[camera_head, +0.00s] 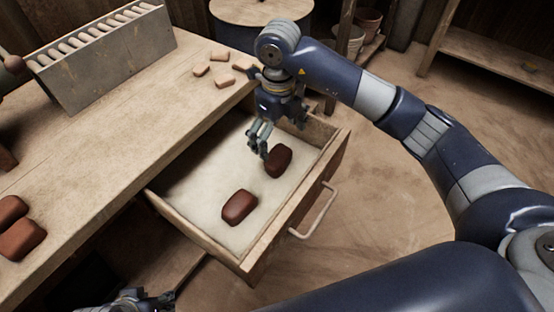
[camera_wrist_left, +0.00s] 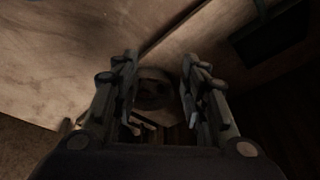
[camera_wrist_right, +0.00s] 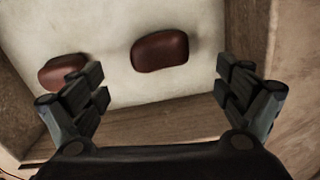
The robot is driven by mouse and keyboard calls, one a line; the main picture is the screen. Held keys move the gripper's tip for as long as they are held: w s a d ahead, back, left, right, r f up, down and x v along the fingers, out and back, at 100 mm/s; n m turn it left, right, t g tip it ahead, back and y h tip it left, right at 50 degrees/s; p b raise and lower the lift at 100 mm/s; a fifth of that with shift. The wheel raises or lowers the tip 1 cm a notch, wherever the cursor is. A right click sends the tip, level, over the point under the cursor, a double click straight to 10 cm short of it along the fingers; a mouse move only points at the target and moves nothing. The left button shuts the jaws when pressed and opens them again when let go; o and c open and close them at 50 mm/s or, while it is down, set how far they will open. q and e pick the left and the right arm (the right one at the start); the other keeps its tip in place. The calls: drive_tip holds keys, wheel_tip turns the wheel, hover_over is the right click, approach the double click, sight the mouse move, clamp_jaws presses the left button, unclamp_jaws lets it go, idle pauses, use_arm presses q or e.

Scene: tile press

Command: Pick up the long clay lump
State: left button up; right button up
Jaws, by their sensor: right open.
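Two reddish-brown clay lumps lie apart on the pale floor of an open drawer (camera_head: 190,180): a far lump (camera_head: 278,160) and a nearer lump (camera_head: 239,206). I cannot tell for sure which is the long one. My right gripper (camera_head: 261,147) points down into the drawer beside the far lump. In the right wrist view it (camera_wrist_right: 162,88) is open and empty, with one lump (camera_wrist_right: 160,51) ahead between the fingers and another lump (camera_wrist_right: 63,72) partly behind the left finger. My left gripper (camera_wrist_left: 160,80) is open and empty, low beside the wooden bench.
Two more brown lumps (camera_head: 22,239) sit at the left of the bench top (camera_head: 110,125). Several small tan pieces (camera_head: 222,80) lie near its far edge. A grey rack (camera_head: 105,62) stands at the back. The drawer's walls and metal handle (camera_head: 314,214) surround the reach.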

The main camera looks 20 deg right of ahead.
sight(279, 156)
wheel_tip(279, 156, down, 3)
drive_tip(key=shift+r, duration=0.2)
wheel_tip(279, 156, down, 2)
drive_tip(key=shift+s+f+b, duration=0.1)
drive_tip(key=shift+b, duration=0.35)
wheel_tip(279, 156, down, 3)
drive_tip(key=shift+r+b, duration=0.2)
drive_tip(key=shift+b, duration=0.1)
drive_tip(key=shift+f, duration=0.2)
use_arm(q)
drive_tip(key=w+t, duration=0.1)
drive_tip(key=w, duration=0.1)
drive_tip(key=w+d+t, duration=0.1)
drive_tip(key=w, duration=0.2)
drive_tip(key=shift+d+r+h, duration=0.1)
drive_tip(key=shift+d+h, duration=0.1)
drive_tip(key=shift+h, duration=0.1)
use_arm(e)
drive_tip(key=c, duration=1.4)
